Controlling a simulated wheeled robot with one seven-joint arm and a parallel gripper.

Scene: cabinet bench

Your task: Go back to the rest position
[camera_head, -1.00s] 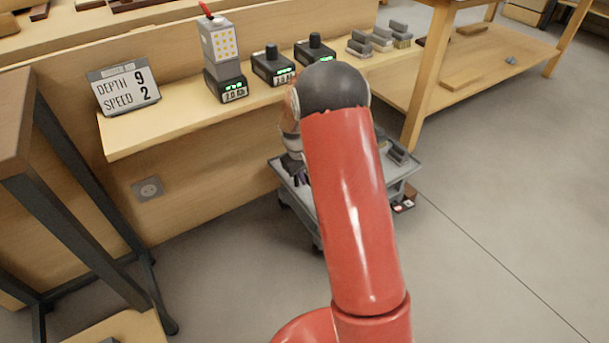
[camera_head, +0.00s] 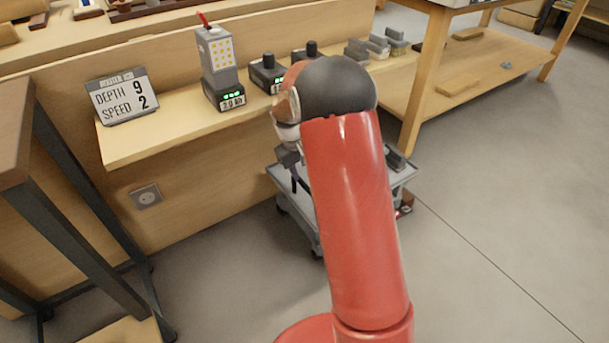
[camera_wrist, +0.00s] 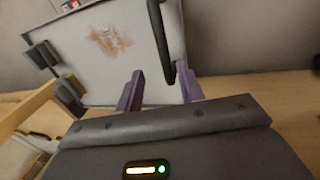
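My gripper (camera_wrist: 161,90) shows in the wrist view with its two purple fingers apart and nothing held between them. They point toward a grey cart (camera_wrist: 88,75) with a brown stain on its top. A dark bar (camera_wrist: 160,32), perhaps the cart's handle, lies beyond the fingers. In the head view my gripper (camera_head: 296,180) is small and partly hidden behind my red arm, above the left part of the cart (camera_head: 284,186).
A wooden shelf (camera_head: 150,143) holds a sign (camera_head: 122,97), a battery with a lamp-like block (camera_head: 222,68), two more batteries (camera_head: 266,73) and grey blocks (camera_head: 375,45). A dark-legged table (camera_head: 75,205) stands left. Floor on the right is clear.

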